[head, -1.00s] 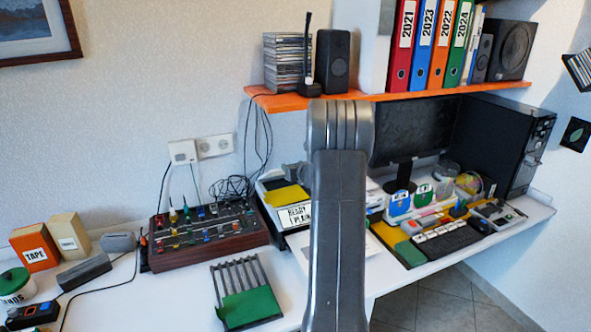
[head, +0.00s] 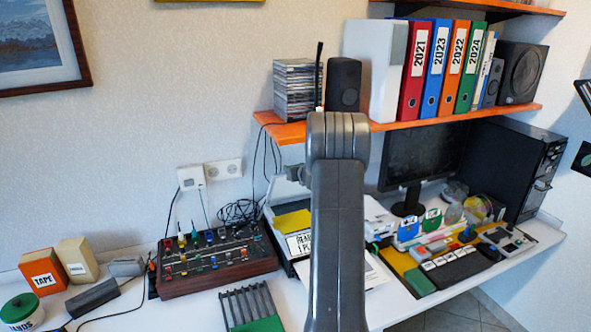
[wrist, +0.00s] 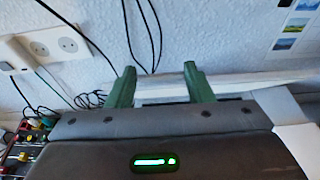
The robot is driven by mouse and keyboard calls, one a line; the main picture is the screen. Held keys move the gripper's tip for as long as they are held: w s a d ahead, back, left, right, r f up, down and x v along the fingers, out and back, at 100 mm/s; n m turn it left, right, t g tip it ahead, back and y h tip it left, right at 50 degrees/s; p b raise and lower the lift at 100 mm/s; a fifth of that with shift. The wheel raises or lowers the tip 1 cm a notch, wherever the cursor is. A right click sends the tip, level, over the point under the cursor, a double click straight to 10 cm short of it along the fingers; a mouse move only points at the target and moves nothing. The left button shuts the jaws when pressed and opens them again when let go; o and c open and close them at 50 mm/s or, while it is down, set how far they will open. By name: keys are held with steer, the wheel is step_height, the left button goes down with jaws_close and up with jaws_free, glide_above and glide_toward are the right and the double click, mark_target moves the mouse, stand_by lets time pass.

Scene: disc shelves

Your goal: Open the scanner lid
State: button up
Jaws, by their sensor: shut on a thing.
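The scanner (head: 273,236) stands on the desk in the middle of the head view, partly hidden behind my arm. A yellow sheet and a label reading "READY" show on it. A pale panel at its back, seemingly the scanner lid (head: 283,190), looks tilted up; how far I cannot tell. In the wrist view my gripper's (wrist: 160,72) two green fingers stand on either side of a pale bar, which seems to be the lid's edge. My gripper is shut on it. In the head view the fingers are hidden by my arm.
A mixer board (head: 213,262) with several knobs stands left of the scanner. A green-fronted rack (head: 250,305) lies in front. An orange shelf (head: 400,127) with binders and a speaker hangs above. Cables hang on the wall behind. A monitor (head: 425,155) stands to the right.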

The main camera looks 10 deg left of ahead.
steer(key=shift+r, duration=0.25)
steer(key=o, duration=1.4)
steer(key=shift+f, duration=0.1)
steer(key=b+v, duration=0.4)
steer(key=v, duration=1)
steer(key=shift+f, duration=0.1)
steer(key=shift+c, duration=0.3)
